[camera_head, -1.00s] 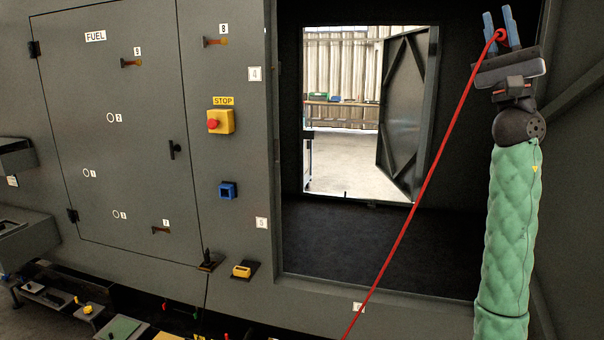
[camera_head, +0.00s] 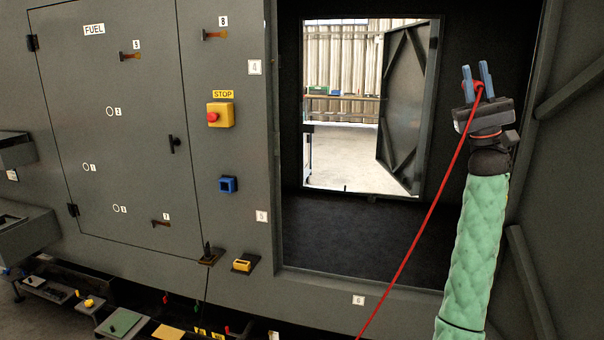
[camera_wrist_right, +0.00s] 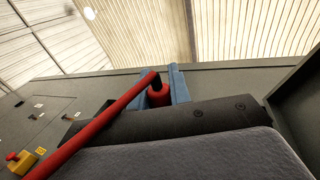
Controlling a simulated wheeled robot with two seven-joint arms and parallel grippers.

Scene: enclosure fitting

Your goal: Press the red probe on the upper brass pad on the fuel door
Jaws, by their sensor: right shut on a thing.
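The grey fuel door (camera_head: 145,150) is shut on the left, with a FUEL label. The upper brass pad (camera_head: 130,56) is a small brownish strip near the door's top, beside a number tag. A lower brass pad (camera_head: 161,223) sits near its bottom. My right gripper (camera_head: 477,76) is raised at the right, well away from the door. It is shut on the red probe (camera_head: 478,87), which also shows between the blue fingers in the right wrist view (camera_wrist_right: 157,95). The probe's tip cannot be made out. My left gripper is not in view.
A red lead (camera_head: 415,238) hangs from the probe to the bottom edge. Right of the door are another brass strip (camera_head: 215,35), a yellow stop box (camera_head: 221,115), a blue socket (camera_head: 228,185) and a yellow holder (camera_head: 242,265). A dark opening lies between door and gripper.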

